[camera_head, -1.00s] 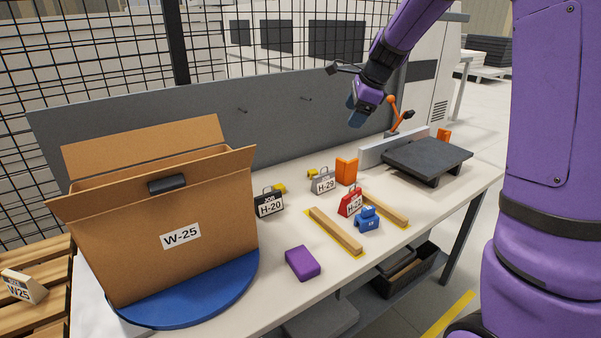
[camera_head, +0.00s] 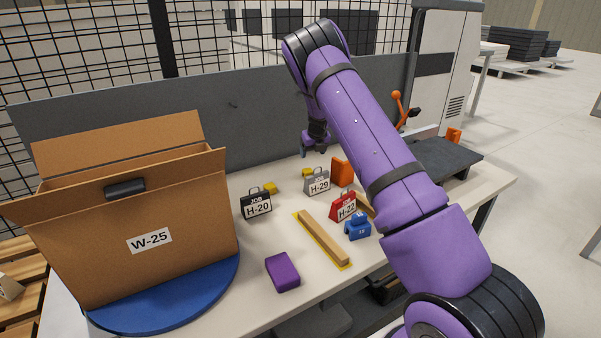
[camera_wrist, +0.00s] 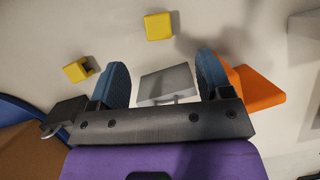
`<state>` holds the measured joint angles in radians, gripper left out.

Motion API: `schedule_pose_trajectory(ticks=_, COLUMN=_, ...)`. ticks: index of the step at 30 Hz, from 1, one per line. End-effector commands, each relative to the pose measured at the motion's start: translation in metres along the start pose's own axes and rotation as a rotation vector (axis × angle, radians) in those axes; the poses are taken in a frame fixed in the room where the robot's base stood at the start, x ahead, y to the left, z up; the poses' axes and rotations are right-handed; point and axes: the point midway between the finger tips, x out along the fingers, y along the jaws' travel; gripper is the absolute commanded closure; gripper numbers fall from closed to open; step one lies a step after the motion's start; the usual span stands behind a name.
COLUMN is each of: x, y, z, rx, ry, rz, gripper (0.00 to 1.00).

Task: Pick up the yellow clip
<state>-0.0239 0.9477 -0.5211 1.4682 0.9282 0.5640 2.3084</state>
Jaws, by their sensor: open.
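Two small yellow clips lie on the table: one (camera_head: 308,173) behind the grey H-29 tag, the other (camera_head: 271,188) behind the black H-20 tag. In the wrist view one yellow clip (camera_wrist: 159,26) is ahead of the fingers near the top middle. The other (camera_wrist: 78,70) is to the left, outside the left finger, and shows a dark notch. My gripper (camera_head: 314,150) is open and empty, above the back of the table. In the wrist view its blue fingers (camera_wrist: 163,72) are spread, with the grey tag (camera_wrist: 166,84) seen between them.
An orange block (camera_wrist: 255,88) is beside the right finger. The black H-20 tag (camera_head: 256,205), red H-22 tag (camera_head: 343,207), blue piece (camera_head: 358,227), wooden strip (camera_head: 323,238) and purple block (camera_head: 282,272) stand nearer. A large W-25 box (camera_head: 150,215) is left. A grey panel (camera_head: 110,140) backs the table.

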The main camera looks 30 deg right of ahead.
Motion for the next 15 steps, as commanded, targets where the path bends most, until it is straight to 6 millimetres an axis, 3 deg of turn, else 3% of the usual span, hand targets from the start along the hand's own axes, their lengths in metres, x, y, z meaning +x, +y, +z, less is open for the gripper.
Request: schedule_pose_trajectory(ticks=15, x=0.061, y=-0.003, z=-0.002, rx=0.033, ry=0.002, rz=-0.008, gripper=0.28)
